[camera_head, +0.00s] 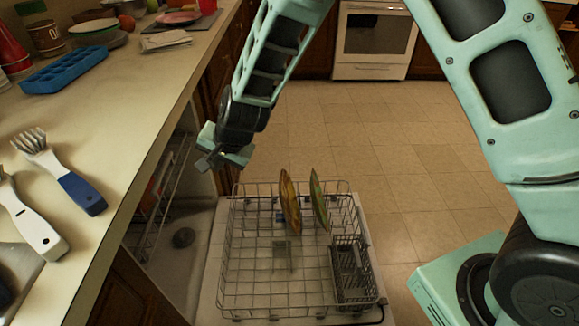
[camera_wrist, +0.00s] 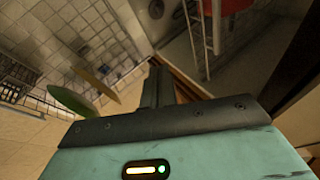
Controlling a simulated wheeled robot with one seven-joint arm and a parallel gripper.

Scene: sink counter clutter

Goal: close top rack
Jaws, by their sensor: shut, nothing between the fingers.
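The dishwasher stands open under the counter at the left. Its top rack (camera_head: 160,200), a wire frame, shows inside the dark tub, mostly hidden by the counter edge. Part of a wire rack with a red item beside it also shows in the wrist view (camera_wrist: 207,40). My gripper (camera_head: 208,162) is shut and empty, beside the tub opening, above the left back corner of the pulled-out bottom rack (camera_head: 228,270). In the wrist view its fingers (camera_wrist: 157,80) point towards the tub. I cannot tell whether they touch anything.
The bottom rack holds two upright plates, one brown (camera_head: 289,200) and one green (camera_head: 319,200), and a cutlery basket (camera_head: 352,272). The counter (camera_head: 130,90) carries a blue tray (camera_head: 65,70), utensils and dishes. Tiled floor (camera_head: 420,150) to the right is clear.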

